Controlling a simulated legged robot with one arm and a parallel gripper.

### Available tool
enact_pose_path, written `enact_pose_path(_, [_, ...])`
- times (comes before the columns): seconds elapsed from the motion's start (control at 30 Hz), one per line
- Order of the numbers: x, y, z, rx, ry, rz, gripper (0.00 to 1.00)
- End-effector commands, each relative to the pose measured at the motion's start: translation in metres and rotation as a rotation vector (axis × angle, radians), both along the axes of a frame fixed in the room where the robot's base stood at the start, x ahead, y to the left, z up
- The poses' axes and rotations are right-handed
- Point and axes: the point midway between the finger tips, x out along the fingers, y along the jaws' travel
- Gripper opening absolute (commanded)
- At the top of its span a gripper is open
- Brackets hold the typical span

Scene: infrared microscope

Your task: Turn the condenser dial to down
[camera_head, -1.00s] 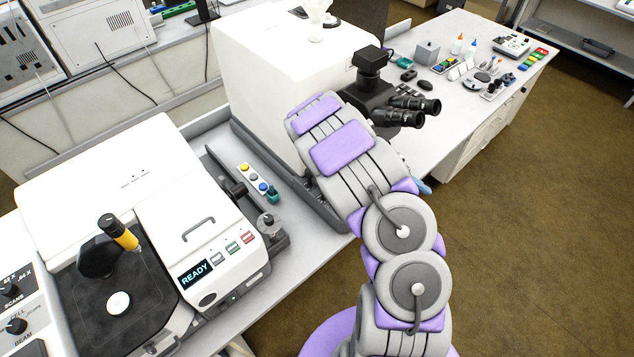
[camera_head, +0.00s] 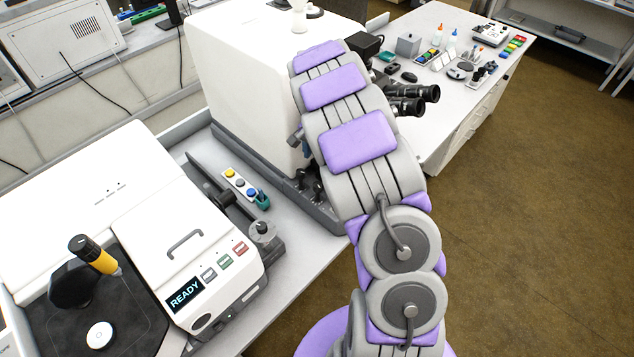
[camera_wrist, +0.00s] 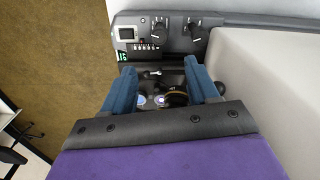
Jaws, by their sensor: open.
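In the wrist view a dark control panel (camera_wrist: 130,37) carries two black dials, a left dial (camera_wrist: 160,30) and a right dial (camera_wrist: 197,29), with white marks around them. Their labels are too small to read, so I cannot tell which is the condenser dial. My gripper (camera_wrist: 159,66) is open, its two blue fingers apart and nothing held between them. The fingers appear below the panel in the picture, and I see no contact with either dial. In the head view my arm hides the gripper and this panel. The white microscope housing (camera_head: 245,75) stands behind my arm.
Black eyepieces (camera_head: 408,98) stick out right of my arm. A white instrument with a READY display (camera_head: 185,294) stands at lower left. A button strip (camera_head: 240,184) lies between the machines. Small items fill the far bench. The brown floor (camera_head: 500,230) at right is clear.

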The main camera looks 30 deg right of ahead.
Motion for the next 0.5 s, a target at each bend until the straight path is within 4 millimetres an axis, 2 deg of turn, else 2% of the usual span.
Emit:
enact_pose_path(0.1, [-0.001,0.0,-0.027,0.0,0.004,0.002,0.59])
enact_pose_path(0.5, [-0.001,0.0,-0.102,0.0,0.004,0.002,0.59])
